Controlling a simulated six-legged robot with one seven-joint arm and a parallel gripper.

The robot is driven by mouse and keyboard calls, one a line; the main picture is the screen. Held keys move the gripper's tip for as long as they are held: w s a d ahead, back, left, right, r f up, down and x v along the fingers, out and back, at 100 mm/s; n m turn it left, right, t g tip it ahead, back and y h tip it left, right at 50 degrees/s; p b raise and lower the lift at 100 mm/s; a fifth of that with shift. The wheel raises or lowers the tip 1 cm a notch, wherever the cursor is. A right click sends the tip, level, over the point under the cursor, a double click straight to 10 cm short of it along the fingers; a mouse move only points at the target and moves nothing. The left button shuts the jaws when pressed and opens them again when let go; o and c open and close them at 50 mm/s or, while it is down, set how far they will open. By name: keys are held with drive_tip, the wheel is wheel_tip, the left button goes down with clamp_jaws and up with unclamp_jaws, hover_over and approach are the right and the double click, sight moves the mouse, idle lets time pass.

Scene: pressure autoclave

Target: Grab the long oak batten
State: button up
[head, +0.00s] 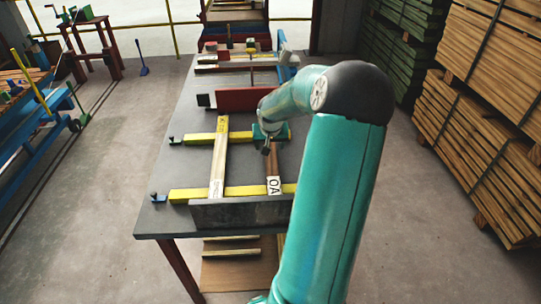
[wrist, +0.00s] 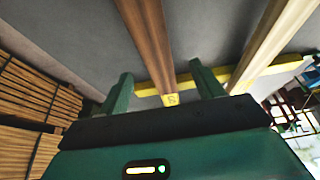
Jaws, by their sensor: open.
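The long oak batten (head: 273,172) is brown, with a white end label reading "OA". It lies lengthwise across two yellow bars on the grey table; my arm hides part of it. My gripper (head: 267,143) is open over its middle to far part. In the wrist view the brown batten (wrist: 150,42) runs between the two spread green fingers of my gripper (wrist: 160,72), with a small yellow tag near its lower end. I see no finger clearly touching it. A paler batten (head: 218,155) lies parallel to its left; it also shows in the wrist view (wrist: 270,45).
The near yellow bar (head: 240,191) and far yellow bar (head: 200,139) support the battens. A dark plate (head: 238,211) stands at the table's front edge and a red block (head: 238,99) stands beyond. Timber stacks (head: 470,145) are on the right.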

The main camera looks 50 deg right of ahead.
sight(271, 153)
drive_tip(key=shift+d+x, duration=0.2)
drive_tip(key=shift+x, duration=2.55)
drive_tip(key=shift+s, duration=0.1)
drive_tip(key=shift+r, duration=0.1)
drive_tip(key=c, duration=1.4)
